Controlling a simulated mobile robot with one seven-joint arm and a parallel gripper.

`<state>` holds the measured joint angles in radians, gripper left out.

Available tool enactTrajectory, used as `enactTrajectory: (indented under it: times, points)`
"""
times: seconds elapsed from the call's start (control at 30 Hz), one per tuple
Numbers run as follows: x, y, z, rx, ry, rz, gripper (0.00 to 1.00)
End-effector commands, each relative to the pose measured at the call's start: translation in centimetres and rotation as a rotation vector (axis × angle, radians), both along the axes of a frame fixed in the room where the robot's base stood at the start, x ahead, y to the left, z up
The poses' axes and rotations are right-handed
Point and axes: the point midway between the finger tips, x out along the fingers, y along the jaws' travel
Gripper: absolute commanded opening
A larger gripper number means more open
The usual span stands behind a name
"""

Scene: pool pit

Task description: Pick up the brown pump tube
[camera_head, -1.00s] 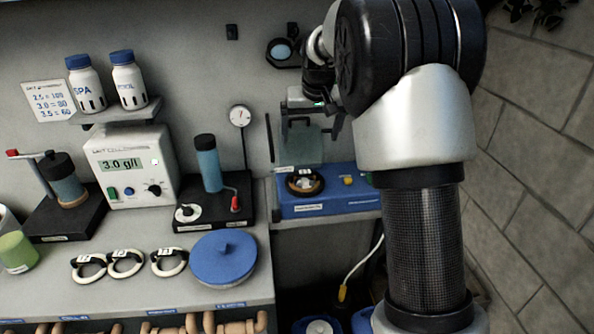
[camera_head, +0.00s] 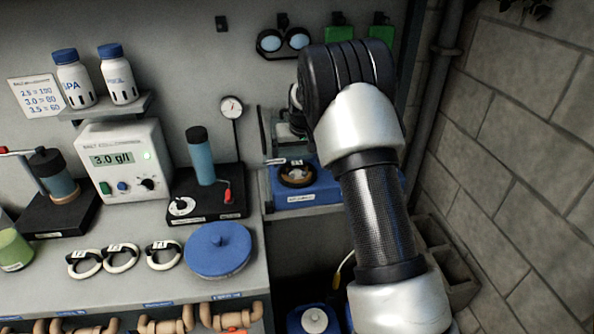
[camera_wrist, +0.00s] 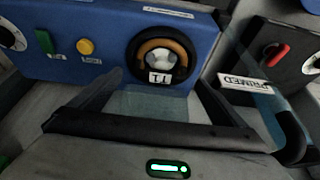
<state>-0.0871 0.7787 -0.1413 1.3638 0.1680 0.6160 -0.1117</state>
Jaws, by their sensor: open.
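The brown pump tube (camera_wrist: 161,43) is a curved arc inside the round black pump head on the front of a blue unit (camera_wrist: 50,30). A white tag hangs at its near side in the wrist view. The tube shows small in the head view (camera_head: 296,183), to the left of my arm. My gripper (camera_wrist: 158,88) is open, its two dark fingers pointing toward the pump head, with the tube ahead of and between them. A clear panel lies between the fingers and the pump; whether they touch it I cannot tell. In the head view my arm mostly hides the gripper.
Left on the bench are a blue round lid (camera_head: 218,250), several labelled cream rings (camera_head: 122,258), a teal cylinder on a black base (camera_head: 201,160) and a grey meter (camera_head: 122,158). A block wall (camera_head: 520,150) closes the right side. Pipes (camera_head: 232,313) run below.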

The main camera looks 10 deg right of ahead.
Motion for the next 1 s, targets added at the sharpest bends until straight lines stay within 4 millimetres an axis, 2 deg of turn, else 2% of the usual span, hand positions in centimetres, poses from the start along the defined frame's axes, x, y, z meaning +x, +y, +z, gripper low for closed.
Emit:
enactTrajectory:
  times: [0.13, 0.43, 0.47, 0.7, 1.0]
  points:
    - [0.6, 0.0, -1.9, 0.000, 0.002, 0.000, 0.95]
    - [0.9, 0.0, -2.3, 0.000, 0.000, 0.000, 0.95]
    - [0.9, 0.0, -2.3, 0.000, 0.000, 0.000, 0.92]
    - [0.9, 0.0, -2.3, 0.000, 0.000, 0.000, 0.51]
    - [0.9, 0.0, -1.8, 0.000, -0.003, 0.000, 0.50]
